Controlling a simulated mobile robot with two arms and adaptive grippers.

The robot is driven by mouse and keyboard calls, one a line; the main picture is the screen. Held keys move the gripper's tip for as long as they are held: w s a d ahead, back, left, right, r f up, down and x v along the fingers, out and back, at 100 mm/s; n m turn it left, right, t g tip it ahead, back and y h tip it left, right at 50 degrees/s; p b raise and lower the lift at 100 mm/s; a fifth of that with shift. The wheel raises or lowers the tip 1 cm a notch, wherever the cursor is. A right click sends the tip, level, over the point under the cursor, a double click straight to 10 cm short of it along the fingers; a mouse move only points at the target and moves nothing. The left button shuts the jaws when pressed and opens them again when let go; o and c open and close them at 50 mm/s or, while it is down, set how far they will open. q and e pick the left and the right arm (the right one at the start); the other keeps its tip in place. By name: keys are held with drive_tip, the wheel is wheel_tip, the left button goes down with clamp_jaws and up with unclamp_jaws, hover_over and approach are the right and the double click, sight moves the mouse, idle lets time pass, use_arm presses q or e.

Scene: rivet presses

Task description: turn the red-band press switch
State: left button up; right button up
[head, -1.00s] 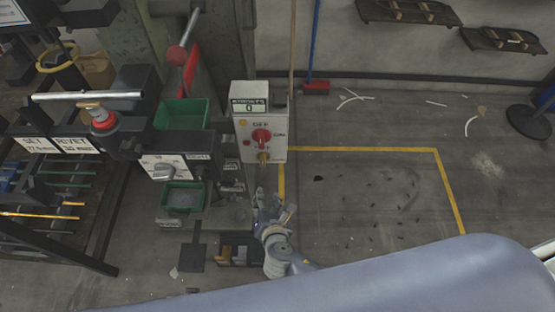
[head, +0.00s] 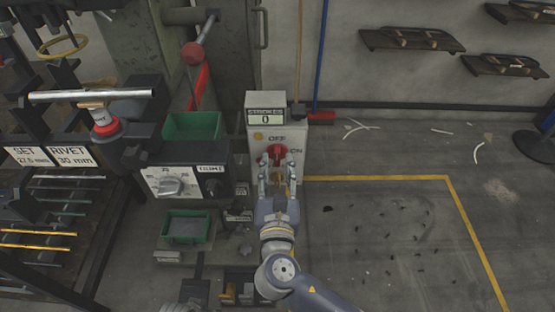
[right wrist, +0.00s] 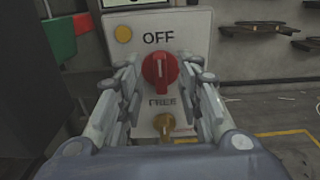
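My right gripper (head: 277,172) is open in front of the box. Its fingers stand left and right of the red switch in the right wrist view, with gaps on both sides. My left gripper is not in view.
The press's dial panel (head: 185,182), green bins (head: 192,126) and red-balled lever (head: 193,53) stand left of the box. A rack with SET and RIVET labels (head: 70,157) is further left. Yellow-lined floor (head: 390,230) is open at right.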

sight(277, 157)
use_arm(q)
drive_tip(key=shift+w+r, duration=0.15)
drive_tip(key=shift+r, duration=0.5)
use_arm(e)
drive_tip(key=shift+w, duration=1.55)
drive_tip(key=shift+c, duration=0.3)
clamp_jaws()
